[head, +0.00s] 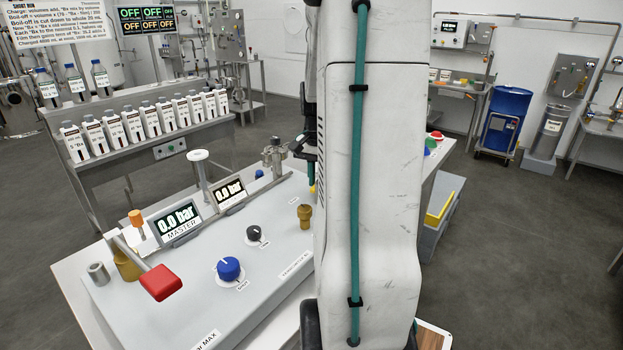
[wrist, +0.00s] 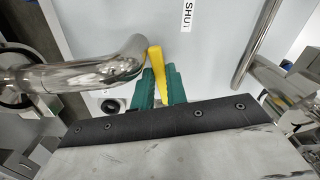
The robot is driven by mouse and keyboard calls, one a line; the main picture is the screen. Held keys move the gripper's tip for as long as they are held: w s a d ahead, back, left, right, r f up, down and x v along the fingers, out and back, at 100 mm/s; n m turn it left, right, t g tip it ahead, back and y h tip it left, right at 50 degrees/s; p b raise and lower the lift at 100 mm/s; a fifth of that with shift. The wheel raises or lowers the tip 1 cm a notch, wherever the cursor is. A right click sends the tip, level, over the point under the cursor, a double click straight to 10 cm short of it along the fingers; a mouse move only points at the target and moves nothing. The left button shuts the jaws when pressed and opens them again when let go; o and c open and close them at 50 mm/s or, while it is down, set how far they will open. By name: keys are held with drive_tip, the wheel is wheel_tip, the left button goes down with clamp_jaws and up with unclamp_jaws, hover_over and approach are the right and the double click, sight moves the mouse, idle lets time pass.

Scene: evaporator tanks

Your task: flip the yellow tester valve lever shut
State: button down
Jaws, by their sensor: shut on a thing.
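The yellow tester valve lever (wrist: 155,54) shows in the wrist view, its end rising from between the green pads of my gripper (wrist: 158,84). The gripper is shut on the lever, and the pads cover its lower part. A partly cut-off label starting "SHU" (wrist: 187,14) is on the pale panel just above and right of the lever. In the head view only a small yellow piece (head: 312,188) shows beside my arm, which hides most of the valve.
A thick bent steel pipe (wrist: 95,72) lies close left of the gripper, and a thin steel rod (wrist: 258,45) stands to the right. The pale bench panel holds a red lever (head: 161,283), a blue knob (head: 229,268), a brass fitting (head: 305,215) and two displays reading 0.0 bar (head: 178,220).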

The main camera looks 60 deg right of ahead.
drive_tip(key=c, duration=1.4)
unclamp_jaws()
wheel_tip(320, 180, up, 8)
drive_tip(key=shift+f, duration=0.1)
